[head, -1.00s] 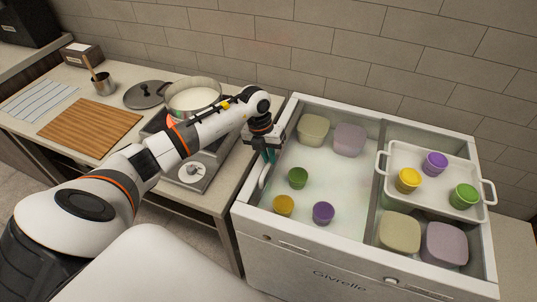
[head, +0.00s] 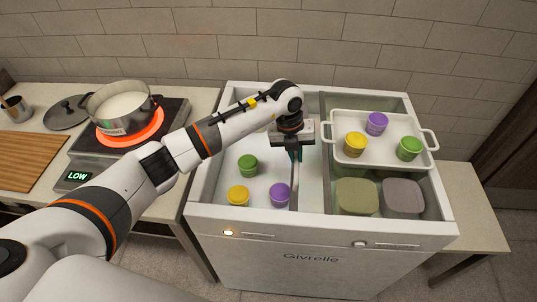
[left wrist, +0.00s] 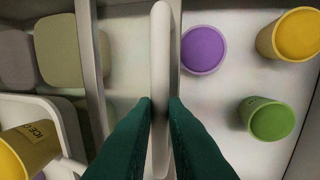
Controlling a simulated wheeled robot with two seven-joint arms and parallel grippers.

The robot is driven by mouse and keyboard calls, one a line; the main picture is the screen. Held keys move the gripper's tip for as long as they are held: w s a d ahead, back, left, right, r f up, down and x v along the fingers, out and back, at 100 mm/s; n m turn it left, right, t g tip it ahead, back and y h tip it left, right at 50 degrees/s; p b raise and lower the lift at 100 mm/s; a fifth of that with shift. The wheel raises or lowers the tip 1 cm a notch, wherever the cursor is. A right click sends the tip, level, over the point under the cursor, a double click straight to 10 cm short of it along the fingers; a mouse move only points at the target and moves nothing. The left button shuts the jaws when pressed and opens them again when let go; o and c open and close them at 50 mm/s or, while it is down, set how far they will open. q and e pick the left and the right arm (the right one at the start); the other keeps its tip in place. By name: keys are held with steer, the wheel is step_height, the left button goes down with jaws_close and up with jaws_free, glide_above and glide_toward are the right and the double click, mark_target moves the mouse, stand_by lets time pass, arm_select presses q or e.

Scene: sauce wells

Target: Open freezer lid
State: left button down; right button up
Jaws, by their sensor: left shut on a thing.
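The white chest freezer (head: 320,240) has a left well and a right well. The upright white lid handle (head: 294,185) stands near the divider between the wells. My left gripper (head: 295,155) is shut on the handle; in the left wrist view its green fingers (left wrist: 160,115) lie on both sides of the white handle bar (left wrist: 160,50). The lid's pane is clear and its edges are hard to make out. The left well holds a green cup (head: 248,166), a yellow cup (head: 238,195) and a purple cup (head: 280,194). My arm hides the well's back.
Left of the freezer, a pot (head: 120,104) stands on a glowing burner (head: 130,137). A counter lies at right.

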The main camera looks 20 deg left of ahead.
mark_target(305, 170)
arm_select(q)
steer(key=shift+w+d+b, duration=0.15)
steer(key=shift+w+d, duration=0.05)
steer(key=shift+d, duration=0.65)
steer(key=shift+w+d+b, duration=0.15)
steer(key=shift+w+d, duration=0.05)
steer(key=shift+d, duration=0.6)
steer(key=c, duration=1.5)
jaws_free()
steer(key=shift+o, duration=0.2)
step_height(305, 170, up, 12)
steer(key=a+b, duration=0.2)
steer(key=shift+s+a, duration=0.2)
steer(key=shift+s, duration=0.1)
steer(key=shift+s+f, duration=0.1)
steer(key=shift+f, duration=0.05)
